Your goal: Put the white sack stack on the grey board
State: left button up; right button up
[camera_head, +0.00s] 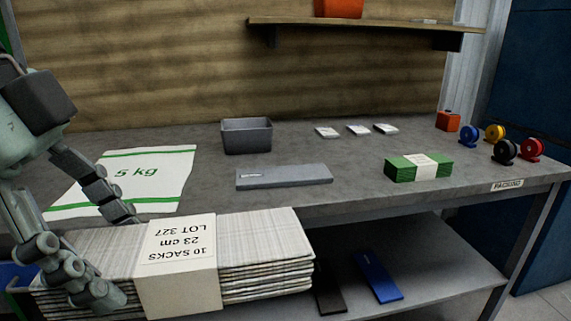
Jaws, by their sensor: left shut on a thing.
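The white sack stack (265,262) is a thick bundle with a paper band reading "10 SACKS 23 cm LOT 327", upside down in the head view. It is at the lower left, in front of the table's front edge. My left gripper (100,245) is shut on the stack's left end, with fingers above and in front of it. The stack is apart from the board. My right gripper is not in view.
On the table (350,155) are a grey bin (247,136), a flat "5 kg" sack (140,175), a green banded stack (418,167), small white packets (358,130) and coloured tape rolls (505,151). A lower shelf (430,270) holds a blue item (378,276) and a dark one.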

aim_at(272, 174)
jog(key=i, duration=1.15)
